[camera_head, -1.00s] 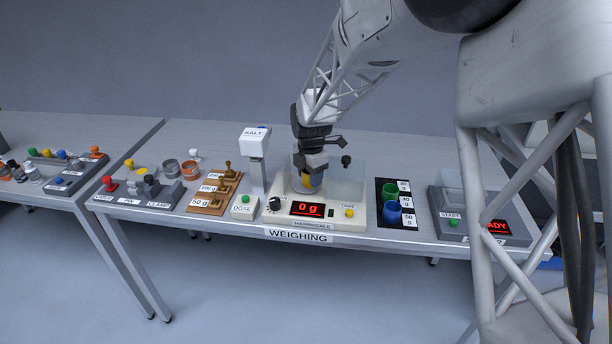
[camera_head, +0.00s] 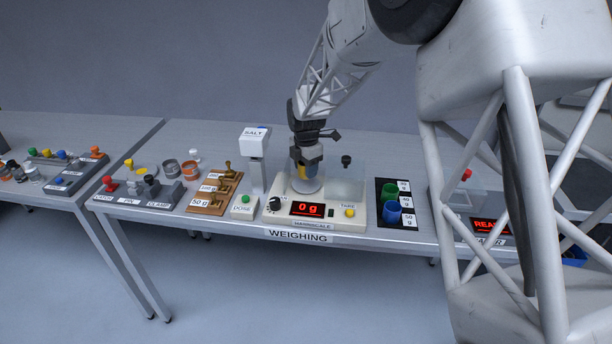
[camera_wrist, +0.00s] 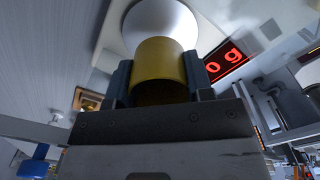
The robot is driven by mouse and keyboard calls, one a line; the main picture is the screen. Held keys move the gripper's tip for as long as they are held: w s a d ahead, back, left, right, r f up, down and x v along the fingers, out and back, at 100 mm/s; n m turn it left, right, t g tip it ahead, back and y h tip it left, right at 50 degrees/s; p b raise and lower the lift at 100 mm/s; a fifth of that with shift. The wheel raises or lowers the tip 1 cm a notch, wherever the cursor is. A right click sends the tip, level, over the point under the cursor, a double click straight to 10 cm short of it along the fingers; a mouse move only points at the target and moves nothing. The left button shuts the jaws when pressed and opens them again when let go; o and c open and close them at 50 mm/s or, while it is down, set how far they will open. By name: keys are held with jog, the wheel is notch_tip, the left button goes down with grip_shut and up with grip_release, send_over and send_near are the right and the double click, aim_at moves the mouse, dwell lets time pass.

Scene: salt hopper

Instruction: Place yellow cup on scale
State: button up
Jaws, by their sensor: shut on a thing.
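My gripper (camera_head: 306,169) is over the scale (camera_head: 317,217) and shut on the yellow cup (camera_head: 303,173). In the wrist view the yellow cup (camera_wrist: 158,62) sits between the two dark fingers, with the round pale weighing pan (camera_wrist: 137,20) beyond it. The pan also shows in the head view (camera_head: 306,185), just below the cup. I cannot tell whether the cup touches the pan. The scale's display (camera_head: 307,209) reads 0 g. The gripper hides part of the cup.
The salt dispenser (camera_head: 254,158) stands just left of the scale. A clear shield (camera_head: 345,183) rises behind the pan's right side. Brass weights (camera_head: 226,180) stand at left.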

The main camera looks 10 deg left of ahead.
jog(key=shift+f, duration=1.55)
jog(key=shift+f, duration=0.1)
jog(key=o, duration=0.9)
notch_tip(320, 180, up, 12)
